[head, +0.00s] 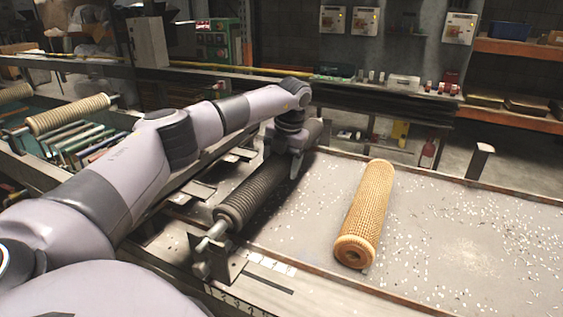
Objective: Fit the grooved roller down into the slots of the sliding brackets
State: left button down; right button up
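The dark grooved roller (257,192) lies slantwise in the middle of the head view, running from near left to far right. Its near shaft end is at a dark metal bracket (226,262); I cannot tell how deep it sits in the slot. The far bracket is not clearly seen behind my arm. My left gripper (294,160) points down at the roller's far half, with a finger showing on its right side. The other finger is hidden, so its closure is unclear. My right gripper is not in view.
An orange mesh tube (366,212) lies right of the roller on a grey table (460,262) strewn with pale chips. A pale ribbed roller (68,114) lies at left above a bin of coloured rods (78,139). A small post (480,160) stands at the table's far edge.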

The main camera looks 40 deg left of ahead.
pick_arm(q)
jog(key=shift+f, duration=0.2)
grip_release()
jog(key=shift+f, duration=0.15)
jog(key=r, duration=0.2)
jog(key=d+r, duration=0.1)
jog(key=r, duration=0.2)
jog(key=r+b, duration=0.1)
jog(key=r, duration=0.1)
jog(key=shift+d+r, duration=0.15)
jog(key=shift+d, duration=0.1)
